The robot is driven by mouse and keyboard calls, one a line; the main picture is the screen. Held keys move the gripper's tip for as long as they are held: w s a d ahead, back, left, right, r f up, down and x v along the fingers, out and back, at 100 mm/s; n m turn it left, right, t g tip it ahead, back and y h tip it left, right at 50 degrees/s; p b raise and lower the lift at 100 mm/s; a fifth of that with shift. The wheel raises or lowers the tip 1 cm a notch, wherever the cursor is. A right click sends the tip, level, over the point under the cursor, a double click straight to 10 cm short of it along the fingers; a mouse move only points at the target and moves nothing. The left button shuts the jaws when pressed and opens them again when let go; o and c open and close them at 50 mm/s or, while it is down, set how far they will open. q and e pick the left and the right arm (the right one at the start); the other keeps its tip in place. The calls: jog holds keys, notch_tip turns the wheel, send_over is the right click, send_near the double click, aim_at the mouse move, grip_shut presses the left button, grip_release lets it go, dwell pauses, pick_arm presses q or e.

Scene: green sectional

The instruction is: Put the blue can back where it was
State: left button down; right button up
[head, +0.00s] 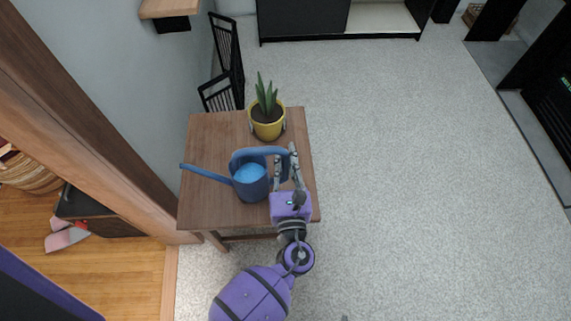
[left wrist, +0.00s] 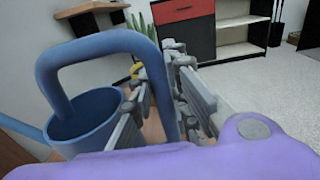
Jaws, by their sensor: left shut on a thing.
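The blue can (head: 251,181) is a watering can with a long spout pointing left and a looped handle on its right. In the head view it is over the wooden table (head: 205,137), near the table's front half. I cannot tell whether its base touches the tabletop. My left gripper (head: 286,168) is shut on the can's handle from the right side. In the left wrist view the handle passes between the fingers (left wrist: 170,100), and the can's open body (left wrist: 85,120) is at the left. My right gripper is not in view.
A yellow pot with a spiky plant (head: 267,122) stands at the table's back, close behind the can. A black chair (head: 226,60) is beyond the table by the wall. Grey carpet (head: 420,180) is clear to the right.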

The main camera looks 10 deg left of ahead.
pick_arm(q)
jog(key=shift+f, duration=1.15)
jog(key=shift+f+b, duration=0.2)
jog(key=shift+b, duration=0.2)
jog(key=c, duration=1.7)
grip_release()
jog(key=shift+s, duration=0.1)
jog(key=shift+r, duration=0.15)
jog(key=p+v, duration=0.1)
jog(key=v, duration=1.1)
